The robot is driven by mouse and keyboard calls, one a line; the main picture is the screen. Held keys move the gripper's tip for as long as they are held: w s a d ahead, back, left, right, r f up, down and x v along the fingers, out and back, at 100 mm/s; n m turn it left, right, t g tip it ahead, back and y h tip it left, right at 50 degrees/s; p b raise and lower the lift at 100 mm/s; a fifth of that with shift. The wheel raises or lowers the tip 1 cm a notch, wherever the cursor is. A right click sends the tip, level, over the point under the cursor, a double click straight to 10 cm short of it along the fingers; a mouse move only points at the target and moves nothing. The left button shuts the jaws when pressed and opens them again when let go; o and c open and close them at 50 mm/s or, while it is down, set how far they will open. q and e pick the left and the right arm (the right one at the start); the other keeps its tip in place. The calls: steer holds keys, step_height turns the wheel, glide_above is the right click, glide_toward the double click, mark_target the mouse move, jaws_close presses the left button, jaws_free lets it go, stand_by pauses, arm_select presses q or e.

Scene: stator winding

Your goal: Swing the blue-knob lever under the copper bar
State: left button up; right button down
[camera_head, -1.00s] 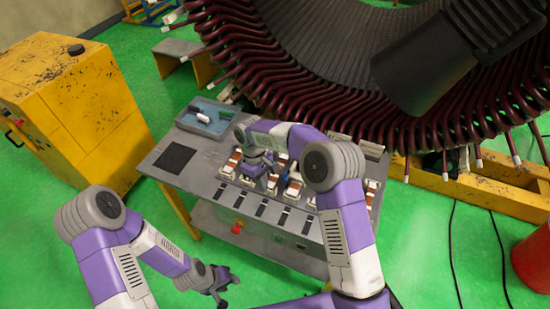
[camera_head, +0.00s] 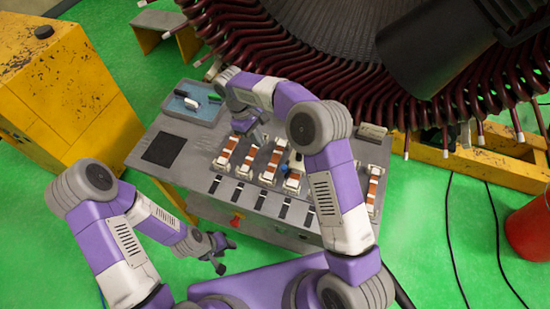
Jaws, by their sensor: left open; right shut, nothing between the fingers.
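Several copper bars (camera_head: 269,166) with white ends stand in a row on the grey bench (camera_head: 195,163). My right gripper (camera_head: 254,134) is shut and empty, above the bars' upper ends and left of the blue knob. My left gripper (camera_head: 222,256) is open and empty, off the bench's front edge.
A blue tray (camera_head: 178,108) with small items lies at the bench's upper left, near a dark square pad (camera_head: 164,149). The large stator with dark red coils (camera_head: 345,85) rises behind the bench. A yellow cabinet (camera_head: 65,95) stands left, a red bucket (camera_head: 528,230) right.

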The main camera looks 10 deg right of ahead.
mark_target(285, 171)
steer(key=s+d+f, duration=0.1)
steer(key=f, duration=0.1)
steer(key=s+d+f, duration=0.1)
steer(key=f, duration=0.1)
steer(key=s+d+f, duration=0.1)
steer(key=f, duration=0.1)
steer(key=shift+s+d+f+p, duration=0.2)
steer(key=shift+d+p, duration=0.05)
steer(key=shift+p, duration=0.15)
steer(key=shift+s+d+f, duration=0.1)
steer(key=shift+s+d, duration=0.35)
steer(key=shift+d, duration=0.05)
